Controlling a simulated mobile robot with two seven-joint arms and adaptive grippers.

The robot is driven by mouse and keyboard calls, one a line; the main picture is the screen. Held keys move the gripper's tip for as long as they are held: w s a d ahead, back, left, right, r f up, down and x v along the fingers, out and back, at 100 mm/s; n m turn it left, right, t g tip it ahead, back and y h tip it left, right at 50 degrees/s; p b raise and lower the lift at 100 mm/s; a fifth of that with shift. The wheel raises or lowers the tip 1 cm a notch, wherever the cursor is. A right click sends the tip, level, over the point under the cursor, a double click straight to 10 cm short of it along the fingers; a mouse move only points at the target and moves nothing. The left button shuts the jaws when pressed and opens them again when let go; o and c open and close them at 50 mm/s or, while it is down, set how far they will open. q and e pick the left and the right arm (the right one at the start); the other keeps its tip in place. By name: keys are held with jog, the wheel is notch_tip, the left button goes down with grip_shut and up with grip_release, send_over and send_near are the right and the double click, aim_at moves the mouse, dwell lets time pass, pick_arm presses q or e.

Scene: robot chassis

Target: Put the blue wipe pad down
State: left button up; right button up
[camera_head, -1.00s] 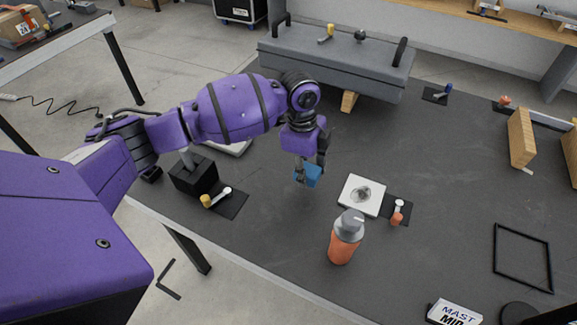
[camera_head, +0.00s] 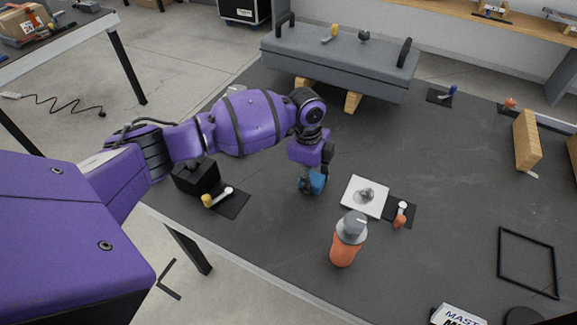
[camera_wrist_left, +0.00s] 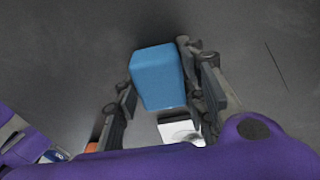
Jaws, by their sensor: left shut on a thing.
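The blue wipe pad (camera_head: 317,183) is at the left-centre of the dark table, just left of the white plate. My left gripper (camera_head: 311,180) points down and is shut on the pad. In the left wrist view the pad (camera_wrist_left: 158,80) sits between the two dark fingers (camera_wrist_left: 160,88). The pad is at or very near the table top; I cannot tell whether it touches. My right gripper is not in view.
A white plate (camera_head: 353,205) with a grey part stands right of the pad. An orange bottle (camera_head: 344,254) with a grey cap stands in front. A black block (camera_head: 196,178) is at left. A grey chassis box (camera_head: 338,62) is behind.

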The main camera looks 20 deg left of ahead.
pick_arm(q)
jog(key=o, duration=1)
jog(key=shift+f, duration=0.15)
jog(key=shift+o, duration=0.5)
notch_tip(320, 180, up, 13)
jog(key=a, duration=0.1)
jog(key=shift+a+f+p, duration=0.15)
jog(key=shift+a+p, duration=0.05)
jog(key=shift+p, duration=0.2)
jog(key=shift+f, duration=0.1)
